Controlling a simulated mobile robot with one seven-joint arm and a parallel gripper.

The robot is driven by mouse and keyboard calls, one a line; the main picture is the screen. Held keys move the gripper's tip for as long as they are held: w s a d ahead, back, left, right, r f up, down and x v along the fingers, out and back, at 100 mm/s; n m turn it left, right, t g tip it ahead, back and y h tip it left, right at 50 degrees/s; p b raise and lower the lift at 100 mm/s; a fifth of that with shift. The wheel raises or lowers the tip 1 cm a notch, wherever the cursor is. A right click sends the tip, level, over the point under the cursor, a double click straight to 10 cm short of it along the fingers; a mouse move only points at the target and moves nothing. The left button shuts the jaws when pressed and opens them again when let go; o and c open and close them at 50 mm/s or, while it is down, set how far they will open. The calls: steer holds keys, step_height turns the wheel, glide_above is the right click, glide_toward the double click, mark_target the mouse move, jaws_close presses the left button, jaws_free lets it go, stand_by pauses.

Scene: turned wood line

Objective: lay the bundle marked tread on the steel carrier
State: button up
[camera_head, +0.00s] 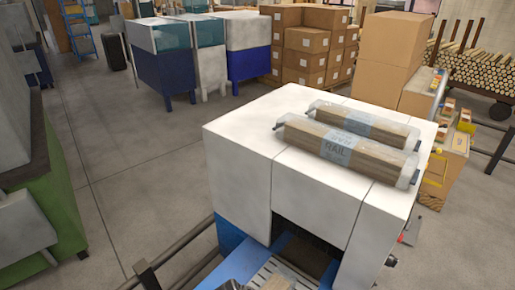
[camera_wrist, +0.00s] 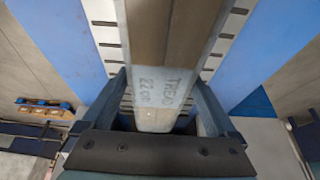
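The bundle marked TREAD 22 cm (camera_wrist: 165,88) runs lengthwise through the wrist view, brown wood in clear film with a pale label. My gripper (camera_wrist: 161,80) has one finger along each side of it, with no clear gap at the tips, and looks shut on it. Behind the bundle is a pale slatted metal surface (camera_wrist: 108,38) between blue sides. I cannot tell whether the bundle touches it, or whether it is the steel carrier. In the head view the slatted surface (camera_head: 262,276) shows at the bottom edge; my gripper is not discernible there.
Two film-wrapped bundles, the front one marked RAIL (camera_head: 345,150), the rear (camera_head: 365,123) unreadable, lie on the white machine housing (camera_head: 240,150). Its dark opening (camera_head: 310,245) faces the slatted surface. Cartons (camera_head: 305,45) stand behind. A dark railing (camera_head: 165,258) is at lower left. Floor at left is clear.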

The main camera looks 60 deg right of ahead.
steer(key=shift+r, duration=0.25)
steer(key=v, duration=1.2)
steer(key=shift+w, duration=0.15)
